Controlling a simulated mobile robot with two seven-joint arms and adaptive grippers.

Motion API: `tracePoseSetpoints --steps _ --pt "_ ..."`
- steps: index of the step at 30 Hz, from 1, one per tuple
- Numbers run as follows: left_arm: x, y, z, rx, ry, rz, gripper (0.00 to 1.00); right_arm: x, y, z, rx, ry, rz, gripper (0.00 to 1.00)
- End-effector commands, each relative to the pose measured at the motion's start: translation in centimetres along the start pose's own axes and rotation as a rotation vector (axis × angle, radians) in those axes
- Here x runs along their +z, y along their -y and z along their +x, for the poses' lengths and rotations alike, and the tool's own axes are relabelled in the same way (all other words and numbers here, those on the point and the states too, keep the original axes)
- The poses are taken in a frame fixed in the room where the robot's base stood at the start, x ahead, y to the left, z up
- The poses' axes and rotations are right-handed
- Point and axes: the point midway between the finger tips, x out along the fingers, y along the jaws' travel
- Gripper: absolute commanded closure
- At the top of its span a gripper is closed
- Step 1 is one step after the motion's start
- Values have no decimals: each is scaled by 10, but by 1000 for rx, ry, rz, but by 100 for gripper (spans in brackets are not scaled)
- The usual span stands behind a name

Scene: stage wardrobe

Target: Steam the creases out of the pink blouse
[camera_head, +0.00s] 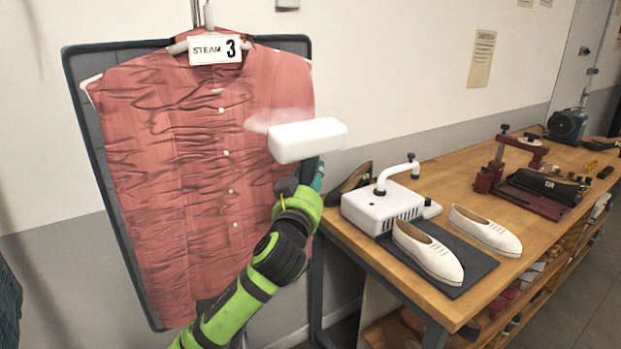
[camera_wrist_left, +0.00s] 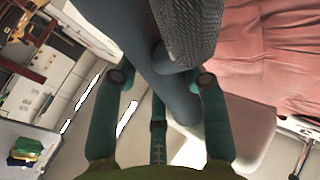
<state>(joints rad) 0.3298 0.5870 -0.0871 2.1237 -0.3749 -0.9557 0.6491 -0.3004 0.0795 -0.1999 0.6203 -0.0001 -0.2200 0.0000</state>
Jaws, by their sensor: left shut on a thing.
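The pink blouse (camera_head: 165,170) hangs on a hanger against a dark-edged board and carries a "STEAM 3" card (camera_head: 214,49). Dark creases cover its left and middle; its upper right looks smoother. My left gripper (camera_head: 312,178) is shut on the steamer, whose white head (camera_head: 305,141) is in front of the blouse's right edge, with a faint white puff at its left. I cannot tell whether the head touches the cloth. In the left wrist view, teal fingers close around the grey steamer handle (camera_wrist_left: 148,62), with the blouse (camera_wrist_left: 272,40) at the upper right. My right gripper is out of view.
A wooden workbench (camera_head: 430,302) stands at the right. The bench's near corner is close to my left arm.

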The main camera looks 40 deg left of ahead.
Motion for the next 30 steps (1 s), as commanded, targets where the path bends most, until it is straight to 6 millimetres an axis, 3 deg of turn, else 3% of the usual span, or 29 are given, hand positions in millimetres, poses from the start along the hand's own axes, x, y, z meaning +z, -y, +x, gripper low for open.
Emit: tracePoseSetpoints --steps 30 --pt "45 -6 -7 -1 -3 0 100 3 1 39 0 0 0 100"
